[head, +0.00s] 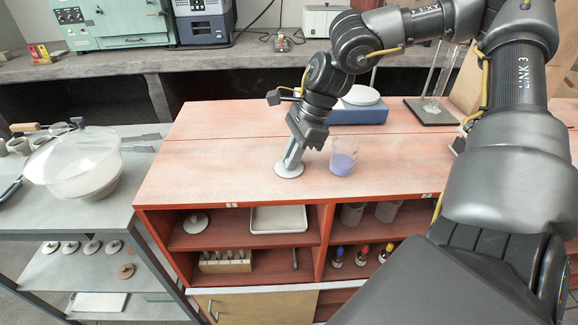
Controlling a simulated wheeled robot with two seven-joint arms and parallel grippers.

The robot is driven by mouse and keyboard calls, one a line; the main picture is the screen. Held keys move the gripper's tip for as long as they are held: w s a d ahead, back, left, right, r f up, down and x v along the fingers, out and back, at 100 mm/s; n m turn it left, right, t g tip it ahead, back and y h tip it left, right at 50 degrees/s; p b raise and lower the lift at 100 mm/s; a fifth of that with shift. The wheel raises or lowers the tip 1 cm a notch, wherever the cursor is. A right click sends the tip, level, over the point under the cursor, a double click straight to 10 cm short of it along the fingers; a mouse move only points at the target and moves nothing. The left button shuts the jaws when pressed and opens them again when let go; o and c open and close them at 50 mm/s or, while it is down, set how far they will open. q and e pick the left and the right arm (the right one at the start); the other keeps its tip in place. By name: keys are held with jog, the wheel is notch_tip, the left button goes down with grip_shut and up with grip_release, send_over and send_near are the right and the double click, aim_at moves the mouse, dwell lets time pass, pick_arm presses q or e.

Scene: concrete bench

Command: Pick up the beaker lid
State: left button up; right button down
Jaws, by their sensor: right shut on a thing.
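The beaker lid (289,170) is a pale grey disc at the middle of the reddish wooden top, close to its front edge. My right gripper (293,157) reaches down over it from above and is shut on it, at its upper middle part. The fingers hide part of the lid's middle. I cannot tell whether the lid touches the wood or is just above it. A clear beaker (343,157) with purple contents stands open just right of the lid, apart from it. My left gripper is not in view.
A balance with a white pan (361,96) and a glass stand (432,108) are behind on the reddish top (205,155), which is clear at left. A large clear bowl (85,178) is on the left table. Shelves below hold a tray (278,219) and bottles.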

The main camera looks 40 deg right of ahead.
jog(key=shift+r, duration=0.35)
notch_tip(320, 180, up, 12)
jog(key=p, duration=0.2)
jog(key=shift+r, duration=0.2)
dwell(0.5)
